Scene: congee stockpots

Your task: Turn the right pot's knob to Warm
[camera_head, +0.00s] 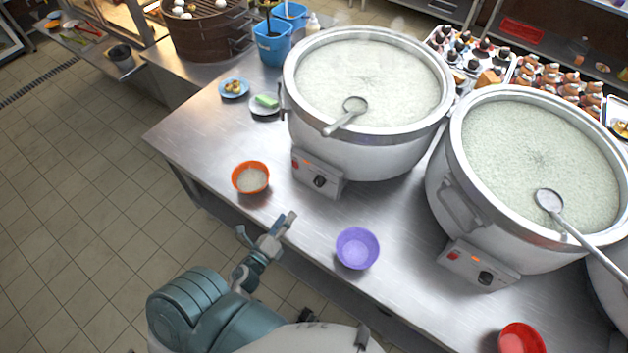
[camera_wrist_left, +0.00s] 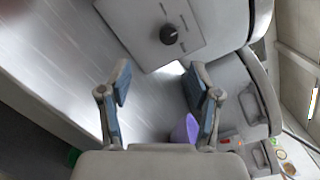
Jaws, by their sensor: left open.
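The right pot (camera_head: 450,190) is a large pale pot of congee with a ladle (camera_head: 552,203) in it. Its control panel (camera_head: 462,262) has a red switch and a black knob (camera_head: 485,278); its label is too small to read. The left pot (camera_head: 370,160) has a similar panel with a knob (camera_head: 319,181). My left gripper (camera_head: 266,225) is open and empty near the table's front edge, below the left pot's panel and well left of the right pot's knob.
A purple bowl (camera_head: 357,248) stands between my left gripper and the right pot's panel. An orange bowl (camera_head: 250,177) is at the left, a red bowl (camera_head: 521,338) at the front right. The steel table (camera_head: 420,310) is bare around the purple bowl.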

